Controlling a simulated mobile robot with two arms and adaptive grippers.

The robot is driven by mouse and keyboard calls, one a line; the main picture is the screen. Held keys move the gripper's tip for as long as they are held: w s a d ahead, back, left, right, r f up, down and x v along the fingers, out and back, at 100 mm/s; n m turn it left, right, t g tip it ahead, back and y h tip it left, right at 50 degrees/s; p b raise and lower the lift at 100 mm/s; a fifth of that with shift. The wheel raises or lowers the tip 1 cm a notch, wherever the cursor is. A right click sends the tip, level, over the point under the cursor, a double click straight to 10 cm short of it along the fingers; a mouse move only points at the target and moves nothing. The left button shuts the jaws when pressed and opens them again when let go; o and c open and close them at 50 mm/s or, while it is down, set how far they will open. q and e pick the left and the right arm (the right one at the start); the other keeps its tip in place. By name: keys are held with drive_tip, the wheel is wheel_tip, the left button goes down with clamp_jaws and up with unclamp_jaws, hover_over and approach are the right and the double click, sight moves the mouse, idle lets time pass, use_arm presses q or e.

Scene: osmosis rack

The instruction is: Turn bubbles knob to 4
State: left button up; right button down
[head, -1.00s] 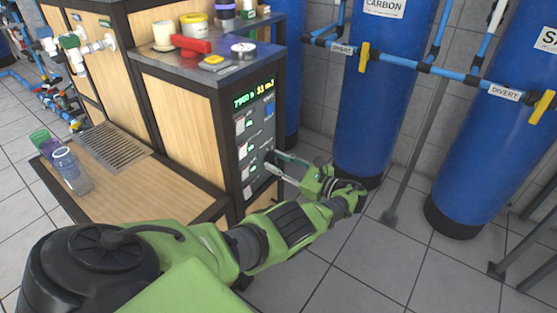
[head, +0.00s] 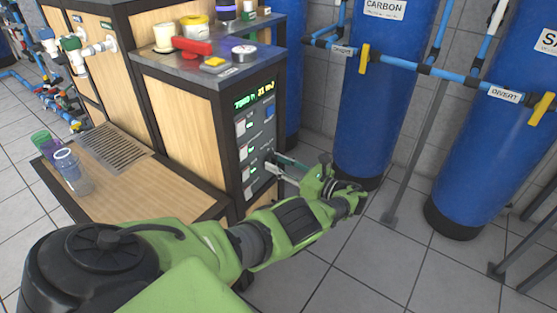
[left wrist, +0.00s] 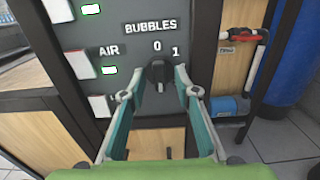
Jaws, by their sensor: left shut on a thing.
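The black bubbles knob (left wrist: 158,74) is on the dark control panel (head: 259,125), under the word BUBBLES in the left wrist view. The numbers 0 and 1 show above and to the right of it; I see no other numbers on its dial. My left gripper (head: 272,163) reaches the lower part of the panel from the right. In the left wrist view its two fingers (left wrist: 155,88) stand on both sides of the knob and are shut on it. I cannot tell which number the knob points to. My right gripper is not in view.
White switches with green lights, one labelled AIR (left wrist: 105,102), are left of the knob. A red object (head: 192,45) and jars stand on the cabinet top. Blue tanks (head: 385,90) stand behind.

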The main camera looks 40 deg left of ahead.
use_arm(q)
drive_tip(key=o, duration=0.8)
drive_tip(key=shift+o, duration=0.2)
drive_tip(key=shift+r, duration=0.15)
drive_tip(key=shift+r, duration=4.8)
drive_tip(key=shift+d, duration=0.15)
